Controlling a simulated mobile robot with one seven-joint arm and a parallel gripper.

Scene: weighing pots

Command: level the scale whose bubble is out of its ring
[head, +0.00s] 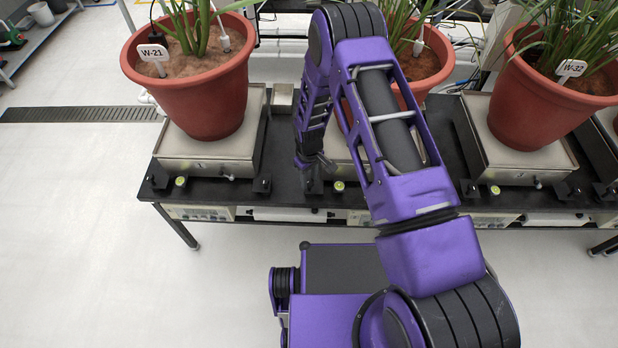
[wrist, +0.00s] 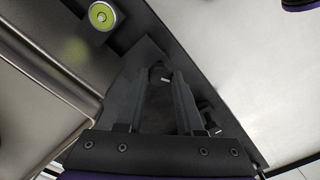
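My gripper (head: 318,166) is low at the front left corner of the middle scale, pointing down. In the wrist view its two fingers (wrist: 162,76) stand apart, with a dark round foot knob (wrist: 160,73) with a pale mark between or just beyond the tips. I cannot tell whether they touch it. This scale's green bubble level (wrist: 103,15) shows at the top of the wrist view, with a small pale bubble near its middle; it also shows in the head view (head: 339,186). The left scale (head: 205,168) and right scale (head: 520,165) have green levels (head: 180,181) (head: 495,190), too small to read.
A red pot labelled W-21 (head: 195,95) stands on the left scale and one labelled W-32 (head: 545,105) on the right scale. My arm hides much of the middle pot (head: 432,68).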

